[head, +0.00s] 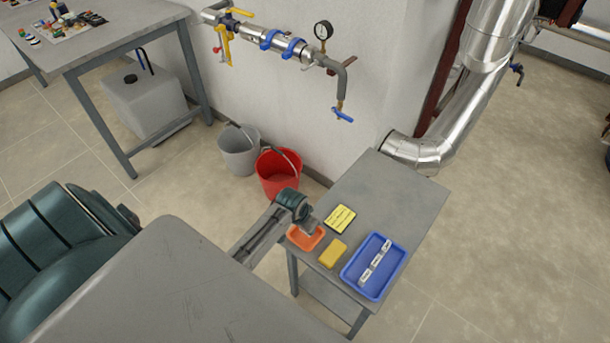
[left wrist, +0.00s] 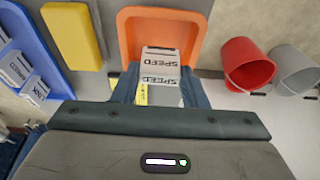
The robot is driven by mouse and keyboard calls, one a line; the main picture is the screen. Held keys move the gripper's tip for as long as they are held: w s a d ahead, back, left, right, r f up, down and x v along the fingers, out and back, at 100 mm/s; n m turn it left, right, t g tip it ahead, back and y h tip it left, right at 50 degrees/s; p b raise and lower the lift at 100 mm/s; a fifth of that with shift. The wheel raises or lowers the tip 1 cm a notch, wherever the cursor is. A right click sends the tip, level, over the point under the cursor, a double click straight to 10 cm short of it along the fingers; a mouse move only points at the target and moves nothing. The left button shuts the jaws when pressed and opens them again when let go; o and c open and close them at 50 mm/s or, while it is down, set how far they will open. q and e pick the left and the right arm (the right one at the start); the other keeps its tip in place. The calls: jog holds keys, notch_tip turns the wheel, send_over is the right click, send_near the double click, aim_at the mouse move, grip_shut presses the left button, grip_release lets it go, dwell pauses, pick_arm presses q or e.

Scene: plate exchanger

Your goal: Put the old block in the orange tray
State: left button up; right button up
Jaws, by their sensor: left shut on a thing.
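My left gripper (head: 312,228) is at the orange tray (head: 294,238) on the small grey table. In the left wrist view my left gripper (left wrist: 160,88) is shut on a grey-white block (left wrist: 160,60) marked SPEED. The block is between the fingers and overlaps the orange tray (left wrist: 128,28) in the picture. I cannot tell whether it touches the tray floor. In the head view the block is too small and covered to make out clearly. My right gripper is not in view.
A yellow block (head: 332,253) and a yellow note (head: 340,218) lie beside the orange tray. A blue tray (head: 353,274) with several labelled white blocks stands to the right. The table's back is clear. Red (head: 277,174) and grey (head: 238,150) buckets stand on the floor.

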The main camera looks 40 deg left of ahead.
pick_arm(q)
jog(key=shift+f, duration=1.4)
jog(key=shift+f, duration=0.15)
jog(key=o, duration=1)
jog(key=shift+c, duration=0.2)
jog(key=v, duration=1.2)
jog(key=shift+r, duration=0.25)
jog(key=shift+w, duration=0.1)
